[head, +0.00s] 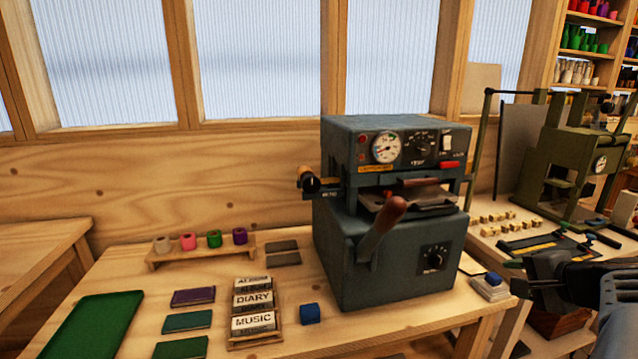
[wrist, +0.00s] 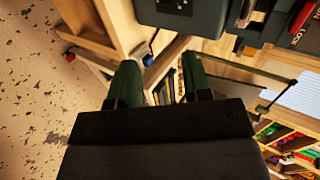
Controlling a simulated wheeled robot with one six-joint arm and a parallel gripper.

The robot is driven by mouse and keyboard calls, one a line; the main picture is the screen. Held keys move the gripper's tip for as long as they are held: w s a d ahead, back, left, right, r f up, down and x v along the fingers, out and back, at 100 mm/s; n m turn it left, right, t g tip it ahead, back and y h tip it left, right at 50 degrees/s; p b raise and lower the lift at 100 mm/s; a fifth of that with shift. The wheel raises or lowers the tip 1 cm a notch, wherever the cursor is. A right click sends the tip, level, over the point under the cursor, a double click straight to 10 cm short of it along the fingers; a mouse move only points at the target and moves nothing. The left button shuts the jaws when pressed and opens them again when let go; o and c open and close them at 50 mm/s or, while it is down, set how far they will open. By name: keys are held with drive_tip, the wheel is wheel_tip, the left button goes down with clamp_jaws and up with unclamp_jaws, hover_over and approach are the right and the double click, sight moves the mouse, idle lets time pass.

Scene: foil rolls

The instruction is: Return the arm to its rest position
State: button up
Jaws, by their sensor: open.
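My gripper (head: 517,275) is at the right of the head view, beside the right end of the wooden bench, with my dark arm coming in from the right edge. In the wrist view my gripper (wrist: 160,78) shows its two green-padded fingers spread apart, with nothing between them. The fingers touch nothing that I can see. My other arm links are mostly outside the head view.
A blue-grey press (head: 392,245) stands on the bench left of my gripper. A white block with a blue top (head: 492,285) sits close by at the bench's right end. A green press (head: 570,165) stands on another table behind. Foil rolls (head: 213,239) stand at left.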

drive_tip(key=s+a+n+g+p, duration=0.2)
drive_tip(key=s+a+n+p, duration=0.1)
drive_tip(key=a, duration=0.5)
drive_tip(key=s+a+n+g+h+p, duration=0.1)
drive_tip(key=s+a+n+g+p, duration=0.2)
drive_tip(key=a+n+p, duration=0.2)
drive_tip(key=s+a+n+g+h+p, duration=0.1)
drive_tip(key=s+a+n+g+p, duration=0.1)
drive_tip(key=a+n, duration=0.5)
drive_tip(key=s+a+p, duration=0.1)
drive_tip(key=a+p, duration=0.1)
drive_tip(key=a, duration=0.3)
drive_tip(key=shift+s+a, duration=0.2)
drive_tip(key=shift+s, duration=0.1)
drive_tip(key=shift+a+f, duration=0.1)
drive_tip(key=shift+a, duration=0.05)
drive_tip(key=shift+c, duration=0.2)
